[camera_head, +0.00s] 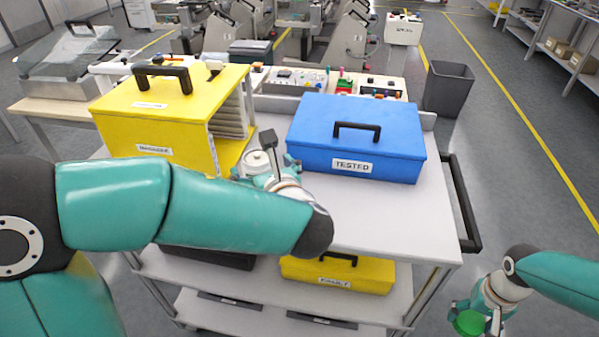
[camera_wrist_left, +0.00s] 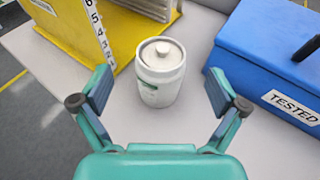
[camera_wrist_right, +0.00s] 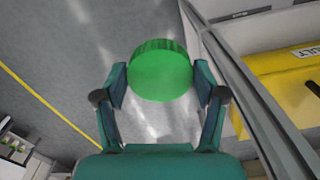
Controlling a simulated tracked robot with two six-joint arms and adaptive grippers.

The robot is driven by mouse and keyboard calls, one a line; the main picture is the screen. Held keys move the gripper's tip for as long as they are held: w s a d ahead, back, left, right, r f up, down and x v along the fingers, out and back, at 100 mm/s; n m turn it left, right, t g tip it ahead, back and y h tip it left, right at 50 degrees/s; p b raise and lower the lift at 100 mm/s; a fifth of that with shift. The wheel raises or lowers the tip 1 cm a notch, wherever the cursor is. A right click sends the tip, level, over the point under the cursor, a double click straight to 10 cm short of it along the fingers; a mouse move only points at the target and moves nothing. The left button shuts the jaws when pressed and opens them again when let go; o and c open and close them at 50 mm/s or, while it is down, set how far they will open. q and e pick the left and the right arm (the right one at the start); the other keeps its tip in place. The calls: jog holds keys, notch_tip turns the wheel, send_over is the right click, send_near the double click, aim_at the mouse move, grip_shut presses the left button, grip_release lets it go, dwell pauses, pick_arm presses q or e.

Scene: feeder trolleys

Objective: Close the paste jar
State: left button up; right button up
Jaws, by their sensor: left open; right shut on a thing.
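The white paste jar (camera_wrist_left: 158,88) stands upright on the trolley top between the yellow and blue cases, with a pale inner disc and knob on top. In the head view the jar (camera_head: 258,160) is partly hidden by my left gripper (camera_head: 268,168). In the left wrist view my left gripper (camera_wrist_left: 160,94) is open, its fingers apart to either side of the jar, not visibly touching it. My right gripper (camera_head: 482,312) is shut on a green lid (camera_head: 468,323), off the trolley's right side. The lid (camera_wrist_right: 160,70) sits between both fingers in the right wrist view.
A yellow case (camera_head: 150,118) with an open slotted side stands left of the jar; a blue case (camera_head: 356,138) labelled TESTED stands right. The trolley top (camera_head: 400,225) is clear in front of the blue case. A trolley handle (camera_head: 462,205) borders the right side.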

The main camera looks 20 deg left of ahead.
aim_at(258, 159)
pick_arm(q)
jog(key=p+x, duration=0.1)
jog(key=x, duration=0.4)
jog(key=shift+w, duration=0.1)
pick_arm(e)
jog(key=shift+r, duration=0.5)
pick_arm(q)
jog(key=shift+r, duration=0.1)
jog(key=c, duration=1.7)
notch_tip(258, 159, up, 20)
jog(key=p, duration=0.2)
pick_arm(e)
notch_tip(258, 159, up, 2)
jog(key=shift+r, duration=0.1)
